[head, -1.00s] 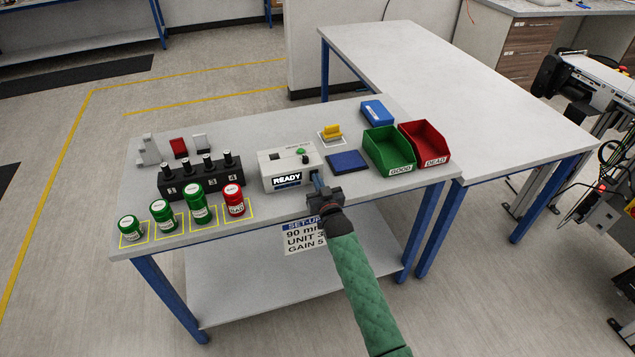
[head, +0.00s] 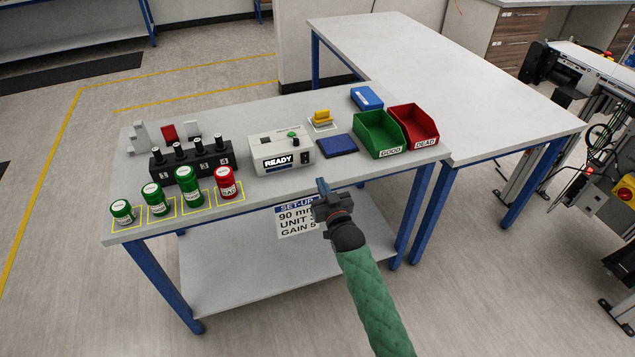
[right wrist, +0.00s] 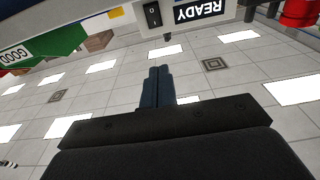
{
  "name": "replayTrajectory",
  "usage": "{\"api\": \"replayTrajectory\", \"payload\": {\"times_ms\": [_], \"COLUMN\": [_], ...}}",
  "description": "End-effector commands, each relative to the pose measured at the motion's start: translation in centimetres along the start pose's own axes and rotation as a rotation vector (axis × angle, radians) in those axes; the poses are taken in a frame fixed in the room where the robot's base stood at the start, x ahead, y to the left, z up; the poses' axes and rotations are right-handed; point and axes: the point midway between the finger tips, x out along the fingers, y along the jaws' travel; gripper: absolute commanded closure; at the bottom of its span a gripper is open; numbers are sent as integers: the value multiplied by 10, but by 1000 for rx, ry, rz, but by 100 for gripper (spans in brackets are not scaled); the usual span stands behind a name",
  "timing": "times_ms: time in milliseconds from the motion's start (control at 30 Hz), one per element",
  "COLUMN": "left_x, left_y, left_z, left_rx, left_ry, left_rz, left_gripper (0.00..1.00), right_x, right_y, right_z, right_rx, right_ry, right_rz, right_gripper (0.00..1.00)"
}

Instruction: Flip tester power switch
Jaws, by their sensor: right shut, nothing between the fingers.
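The tester (head: 282,151) is a pale box on the table with a lit READY display (head: 279,162) and a green knob on top. Its black power switch (head: 305,157) is on the front face, right of the display. In the right wrist view the rocker switch (right wrist: 153,14) shows with its I and O marks, beside the READY display (right wrist: 198,10). My right gripper (head: 322,186) is shut and empty, in front of the table edge and apart from the tester. Its closed fingers (right wrist: 158,86) point toward the switch side. My left gripper is out of view.
Green and red jars (head: 189,185) stand along the front left, before a black rack (head: 192,164). A blue pad (head: 338,145), a green GOOD bin (head: 379,137) and a red DEAD bin (head: 414,126) are to the right. A set-up sign (head: 296,219) hangs at the front edge.

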Motion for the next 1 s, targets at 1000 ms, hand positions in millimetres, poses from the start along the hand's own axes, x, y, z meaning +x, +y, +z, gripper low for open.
{"api": "replayTrajectory", "payload": {"times_ms": [1000], "left_x": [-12], "left_y": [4], "left_z": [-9], "left_rx": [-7], "left_ry": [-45], "left_rz": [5], "left_gripper": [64], "right_x": [-16], "right_y": [2], "right_z": [48], "right_rx": [-12], "right_ry": [-202], "right_rz": [7], "right_gripper": [100]}}
